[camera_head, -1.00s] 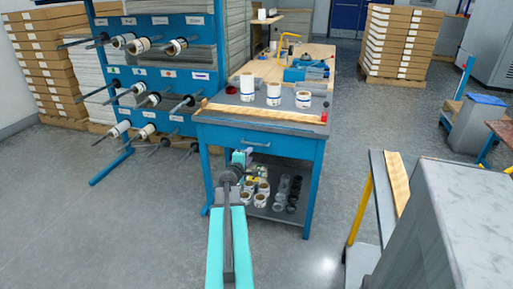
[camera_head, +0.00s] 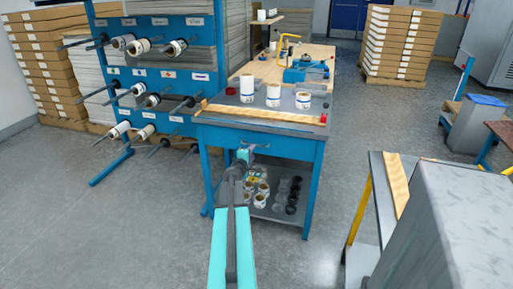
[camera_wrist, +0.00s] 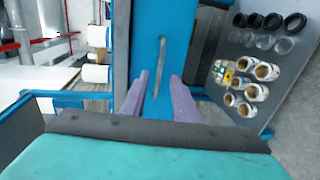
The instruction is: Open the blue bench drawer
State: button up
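The blue bench drawer (camera_head: 290,149) is at the front of the blue bench, under its top, and looks closed. Its silver bar handle (camera_wrist: 161,62) runs nearly upright in the wrist view. My gripper (camera_head: 246,153) is in front of the drawer in the head view and hides part of the handle. In the wrist view my gripper's purple fingers (camera_wrist: 158,92) are apart, one on each side of the handle's lower end. I cannot tell whether they touch it.
White rolls (camera_head: 273,95) stand on the bench top (camera_head: 225,106) behind a wooden strip. The lower shelf (camera_wrist: 245,110) carries several rolls and dark rings. A blue roll rack (camera_head: 165,75) stands to the left. A grey cabinet (camera_head: 450,230) is at front right. The floor between is clear.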

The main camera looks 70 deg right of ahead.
aim_at(257, 145)
jog(key=shift+p+x, duration=0.5)
jog(key=shift+x, duration=3.95)
jog(key=shift+w, duration=0.1)
grip_shut()
